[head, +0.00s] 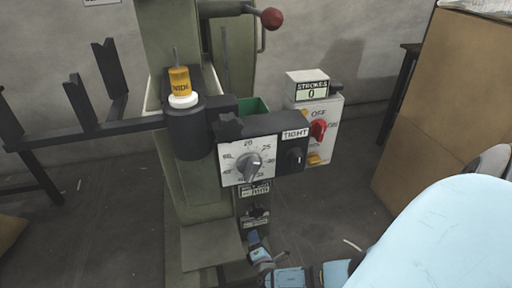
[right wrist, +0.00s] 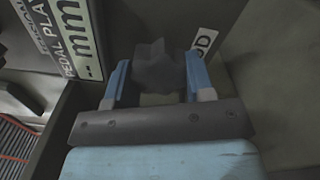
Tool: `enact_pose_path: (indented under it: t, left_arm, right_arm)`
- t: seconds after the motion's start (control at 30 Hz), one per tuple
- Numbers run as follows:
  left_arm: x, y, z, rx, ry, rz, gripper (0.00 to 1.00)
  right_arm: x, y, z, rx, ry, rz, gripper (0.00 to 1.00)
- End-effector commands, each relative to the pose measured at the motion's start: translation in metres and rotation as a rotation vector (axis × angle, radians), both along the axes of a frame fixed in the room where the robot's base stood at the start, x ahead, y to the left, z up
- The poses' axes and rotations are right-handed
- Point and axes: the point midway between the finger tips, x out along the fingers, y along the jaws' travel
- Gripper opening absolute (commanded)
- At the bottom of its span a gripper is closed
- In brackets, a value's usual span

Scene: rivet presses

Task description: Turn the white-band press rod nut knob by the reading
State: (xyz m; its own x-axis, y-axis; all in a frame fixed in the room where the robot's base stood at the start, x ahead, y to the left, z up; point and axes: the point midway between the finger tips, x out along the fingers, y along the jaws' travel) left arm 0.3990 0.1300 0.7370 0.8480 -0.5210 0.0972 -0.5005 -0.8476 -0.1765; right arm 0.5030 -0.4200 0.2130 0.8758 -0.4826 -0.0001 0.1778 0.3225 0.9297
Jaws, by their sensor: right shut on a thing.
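The press stands in the middle of the head view, with a white band (head: 183,100) under its yellow top piece. A dark lobed knob (right wrist: 158,68) beside a label ending in "OD" sits between the two blue fingers of my right gripper (right wrist: 158,85). The gripper is shut on this knob. In the head view my right gripper (head: 257,243) is low at the press front, and its grip is partly hidden. A pedal play readout (right wrist: 88,60) in the right wrist view shows dashes before "mm". My left gripper is not in view.
A dial box (head: 232,160) with a pointer and a TIGHT knob (head: 294,158) stand above my right gripper. A stroke counter (head: 311,91) reads 0 above a red OFF/ON switch (head: 318,130). A cardboard box (head: 430,110) stands at right.

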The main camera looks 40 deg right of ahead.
Motion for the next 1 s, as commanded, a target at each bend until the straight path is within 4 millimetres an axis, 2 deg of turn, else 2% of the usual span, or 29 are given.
enact_pose_path:
  t: [1.0]
  left_arm:
    - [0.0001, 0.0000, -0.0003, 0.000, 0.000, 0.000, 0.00]
  right_arm:
    - [0.0008, -0.0010, 0.0059, 0.843, -0.467, 0.001, 0.26]
